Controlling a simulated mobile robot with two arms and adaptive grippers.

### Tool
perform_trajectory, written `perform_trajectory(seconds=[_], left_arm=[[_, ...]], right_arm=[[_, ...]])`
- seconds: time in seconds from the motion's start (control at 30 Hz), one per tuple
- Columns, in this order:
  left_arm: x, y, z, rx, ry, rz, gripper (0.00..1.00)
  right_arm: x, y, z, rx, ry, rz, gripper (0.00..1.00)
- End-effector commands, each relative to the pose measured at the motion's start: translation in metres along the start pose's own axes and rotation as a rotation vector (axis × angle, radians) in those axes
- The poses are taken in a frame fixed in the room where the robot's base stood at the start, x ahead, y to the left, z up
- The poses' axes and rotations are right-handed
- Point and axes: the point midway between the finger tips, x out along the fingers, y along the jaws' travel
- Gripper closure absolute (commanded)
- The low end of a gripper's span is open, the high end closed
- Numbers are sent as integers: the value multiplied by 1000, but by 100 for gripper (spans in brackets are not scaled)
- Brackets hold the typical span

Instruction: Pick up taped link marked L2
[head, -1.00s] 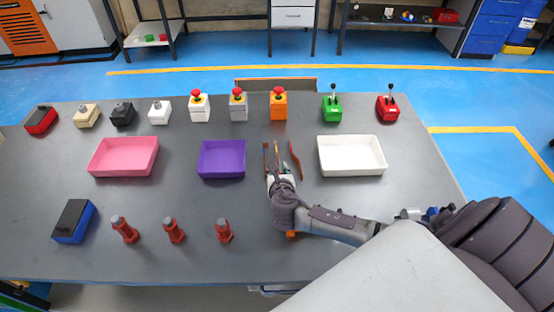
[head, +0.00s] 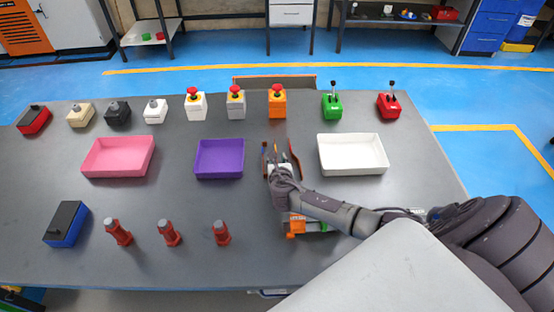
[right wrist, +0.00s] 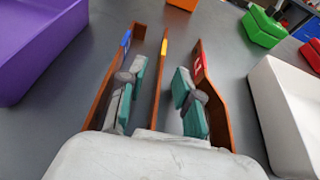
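Three copper-coloured links stand on edge side by side on the grey table. In the right wrist view the left link (right wrist: 103,90) has blue tape, the middle link (right wrist: 157,85) yellow tape and the right link (right wrist: 217,105) red tape with a small pale mark. I cannot read L2 on any of them. My right gripper (right wrist: 160,88), also in the head view (head: 281,164), is open. Its teal-padded fingers sit in the two gaps, one on each side of the yellow-taped link, with space visible beside that link. My left gripper is not in view.
A purple tray (head: 220,174) lies left of the links and a white tray (head: 352,171) right. A pink tray (head: 118,172) is farther left. Buttons and levers line the back. An orange and green object (head: 296,228) lies partly under my arm. Red posts (head: 169,234) stand front left.

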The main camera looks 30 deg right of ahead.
Motion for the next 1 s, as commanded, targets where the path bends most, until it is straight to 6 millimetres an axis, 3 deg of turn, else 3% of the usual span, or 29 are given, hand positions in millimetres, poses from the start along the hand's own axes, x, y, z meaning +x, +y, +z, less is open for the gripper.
perform_trajectory(seconds=[0.23, 0.43, 1.0], left_arm=[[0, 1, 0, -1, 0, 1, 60], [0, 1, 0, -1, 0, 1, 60], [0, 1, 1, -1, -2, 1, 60]], right_arm=[[1, 1, 0, 0, 0, 1, 68], [1, 0, 0, 0, 0, 1, 100], [-1, 0, 6, -1, -3, 1, 100]])
